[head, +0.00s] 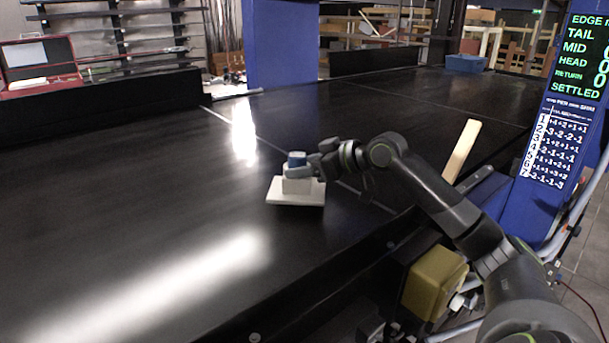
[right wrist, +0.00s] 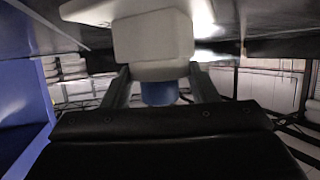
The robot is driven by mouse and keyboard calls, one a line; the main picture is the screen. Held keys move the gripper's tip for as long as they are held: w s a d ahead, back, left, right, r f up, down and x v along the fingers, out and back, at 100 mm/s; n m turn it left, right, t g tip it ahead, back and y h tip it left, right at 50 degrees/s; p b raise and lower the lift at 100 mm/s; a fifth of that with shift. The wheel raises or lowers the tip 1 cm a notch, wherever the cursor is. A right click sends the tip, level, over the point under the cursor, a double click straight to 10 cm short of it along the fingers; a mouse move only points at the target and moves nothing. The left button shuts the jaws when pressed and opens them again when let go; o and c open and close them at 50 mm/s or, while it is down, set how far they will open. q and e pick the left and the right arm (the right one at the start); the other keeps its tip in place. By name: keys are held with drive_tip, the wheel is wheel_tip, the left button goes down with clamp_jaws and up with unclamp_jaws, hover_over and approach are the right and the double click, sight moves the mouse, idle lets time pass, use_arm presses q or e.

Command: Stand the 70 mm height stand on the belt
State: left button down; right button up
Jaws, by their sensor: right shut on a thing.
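The height stand (head: 296,188) is a white block with a wide flat white base and a blue top (head: 297,158). It is upright, at the near part of the black belt (head: 180,190). My right gripper (head: 300,172) reaches in from the right and is shut on the stand's upper part. In the right wrist view the white block (right wrist: 152,45) and the blue part (right wrist: 158,93) show between my two fingers, the picture being upside down. The base is at or very close to the belt surface; I cannot tell whether it touches. My left gripper is not in view.
A pale wooden strip (head: 462,150) and a yellow box (head: 434,282) are by the belt's right side. A blue post with a display (head: 575,110) stands at the right. A blue bin (head: 465,63) sits at the far end. The belt around the stand is clear.

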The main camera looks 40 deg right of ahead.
wheel_tip(320, 180, down, 3)
drive_tip(key=shift+s+r+p, duration=0.1)
drive_tip(key=shift+r+p, duration=0.05)
drive_tip(key=shift+p, duration=0.25)
drive_tip(key=o, duration=1.4)
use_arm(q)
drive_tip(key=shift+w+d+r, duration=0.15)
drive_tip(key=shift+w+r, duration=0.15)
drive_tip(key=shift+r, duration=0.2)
use_arm(e)
drive_tip(key=shift+o, duration=0.2)
drive_tip(key=shift+s+d+r, duration=0.15)
drive_tip(key=shift+s, duration=0.1)
use_arm(q)
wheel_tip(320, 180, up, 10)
drive_tip(key=p, duration=0.9)
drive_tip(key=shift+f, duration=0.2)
use_arm(e)
drive_tip(key=v, duration=1.1)
